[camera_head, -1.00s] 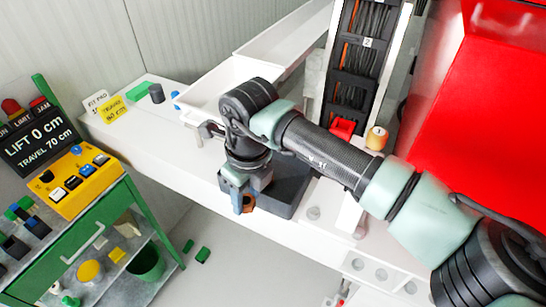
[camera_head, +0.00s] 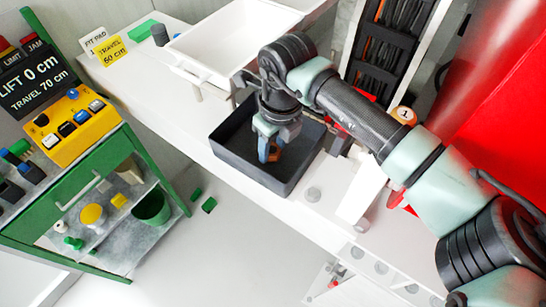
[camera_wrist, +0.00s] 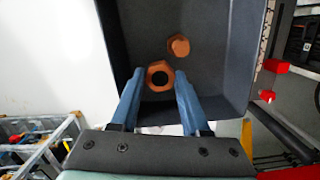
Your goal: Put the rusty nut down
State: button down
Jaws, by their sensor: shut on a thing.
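My gripper (camera_wrist: 160,84) is shut on the rusty nut (camera_wrist: 160,75), an orange-brown hex ring with a dark hole, held at its fingertips. In the head view my gripper (camera_head: 269,155) points down over the dark grey tray (camera_head: 290,188), with the nut (camera_head: 274,154) at its tips. The wrist view shows the tray's floor beneath the nut. A second rusty hex piece (camera_wrist: 179,46) lies in the tray just beyond the held nut. I cannot tell whether the held nut touches the floor.
The tray stands on a white bench (camera_head: 185,105). A white bin (camera_head: 215,45) is behind it, and a dark tool rack (camera_head: 385,45) is at the back right. A green cart (camera_head: 85,215) with a yellow button box (camera_head: 78,125) stands at left.

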aim_at(274, 151)
jog(key=shift+f+b, duration=0.8)
jog(key=shift+f, duration=1)
jog(key=shift+f, duration=0.2)
jog(key=shift+c, duration=1.9)
grip_release()
jog(key=shift+r, duration=0.1)
jog(key=r+p, duration=0.2)
jog(key=r, duration=0.2)
jog(key=r+p, duration=0.3)
jog(key=r, duration=0.1)
jog(key=s+d+r+p, duration=0.1)
jog(key=r+p, duration=0.1)
jog(key=r, duration=0.2)
jog(key=shift+r, duration=0.1)
